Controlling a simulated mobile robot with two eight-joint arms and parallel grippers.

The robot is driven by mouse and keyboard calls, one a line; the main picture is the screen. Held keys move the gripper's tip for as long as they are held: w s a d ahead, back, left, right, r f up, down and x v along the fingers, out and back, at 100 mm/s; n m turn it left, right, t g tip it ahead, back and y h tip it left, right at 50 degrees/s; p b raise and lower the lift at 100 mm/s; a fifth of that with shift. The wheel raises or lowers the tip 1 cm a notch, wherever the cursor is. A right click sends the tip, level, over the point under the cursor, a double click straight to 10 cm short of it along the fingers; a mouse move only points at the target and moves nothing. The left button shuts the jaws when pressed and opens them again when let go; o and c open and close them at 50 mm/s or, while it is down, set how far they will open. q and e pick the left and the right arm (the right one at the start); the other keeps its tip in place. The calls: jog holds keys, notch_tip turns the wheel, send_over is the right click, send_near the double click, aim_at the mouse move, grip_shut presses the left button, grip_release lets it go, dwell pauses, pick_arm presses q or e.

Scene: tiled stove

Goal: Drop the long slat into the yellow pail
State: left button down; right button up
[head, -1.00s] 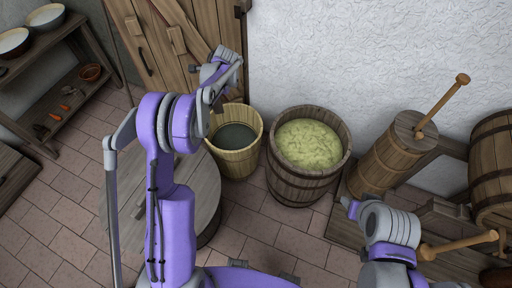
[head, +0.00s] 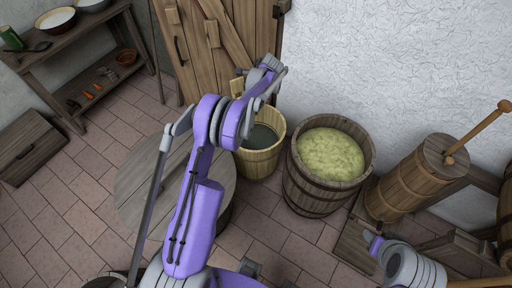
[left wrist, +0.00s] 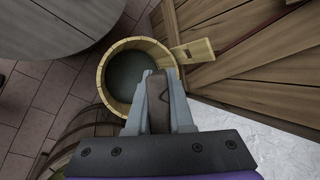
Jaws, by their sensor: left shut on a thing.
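The yellow pail (head: 260,163) is a pale yellowish wooden tub on the floor by the wall, with a dark surface inside. It also shows in the left wrist view (left wrist: 103,83), with its handle stave at the right. My left gripper (left wrist: 158,82) is shut on the long slat (left wrist: 158,106), a dark brown piece between the fingers, seen nearly end-on. In the wrist view the fingers and slat overlap the pail's opening and near rim; the height above it I cannot tell. In the head view my left arm hides the slat. My right gripper does not show.
A large barrel with yellow-green contents (head: 331,157) stands right of the pail, with a wooden churn (head: 405,184) beyond. A round wooden table (head: 147,190) is at the left. Planks of a wooden door (head: 190,55) stand behind the pail. A shelf (head: 112,73) is far left.

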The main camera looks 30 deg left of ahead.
pick_arm(q)
jog(key=shift+f, duration=0.25)
jog(key=c, duration=0.7)
grip_release()
jog(key=shift+d+r, duration=0.1)
jog(key=shift+r, duration=0.05)
jog(key=v, duration=1)
jog(key=shift+s+d+r, duration=0.1)
jog(key=shift+d+r, duration=0.05)
jog(key=shift+r, duration=0.1)
